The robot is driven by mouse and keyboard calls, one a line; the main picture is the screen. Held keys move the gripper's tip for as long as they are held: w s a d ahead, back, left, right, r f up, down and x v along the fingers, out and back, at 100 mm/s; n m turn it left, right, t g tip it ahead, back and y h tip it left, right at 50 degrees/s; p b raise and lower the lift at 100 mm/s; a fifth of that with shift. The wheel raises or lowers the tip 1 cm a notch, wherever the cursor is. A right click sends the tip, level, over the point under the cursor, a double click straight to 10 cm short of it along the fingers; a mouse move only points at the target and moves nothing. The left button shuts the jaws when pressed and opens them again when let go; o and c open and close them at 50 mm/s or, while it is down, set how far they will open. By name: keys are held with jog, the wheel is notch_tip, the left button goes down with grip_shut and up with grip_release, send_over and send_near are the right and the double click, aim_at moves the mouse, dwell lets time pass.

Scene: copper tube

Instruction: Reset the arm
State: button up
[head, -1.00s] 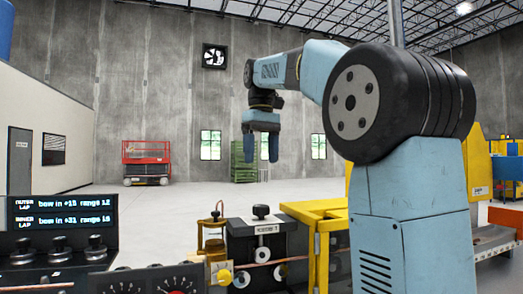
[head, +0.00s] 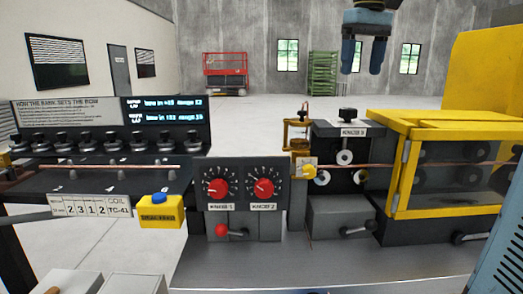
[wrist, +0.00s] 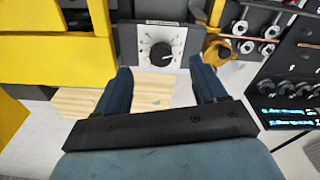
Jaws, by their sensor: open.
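My gripper (head: 363,56) hangs at the top right of centre in the head view, its two blue fingers pointing down and apart. It is open and empty. In the wrist view my gripper (wrist: 165,88) shows a wide gap between its fingers, with a black dial (wrist: 160,54) on a grey panel beyond the gap. I see nothing between the fingers. The rest of my arm is mostly out of the head view.
A bench carries a panel with two red knobs (head: 240,188), a blue button on a yellow box (head: 160,210) and a copper tube (head: 400,166) running into a yellow-framed housing (head: 400,125). A display (head: 165,111) stands at left. Open floor and a red lift (head: 226,72) lie behind.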

jog(key=s+f+m+t, duration=0.1)
jog(key=s+f+t, duration=0.1)
jog(key=s+f, duration=0.7)
jog(key=s+f+m+t, duration=0.2)
jog(key=s+f, duration=0.7)
jog(key=f, duration=0.7)
jog(key=shift+s+a+f+t, duration=0.15)
jog(key=shift+s+f+t, duration=0.1)
jog(key=shift+s+t, duration=0.1)
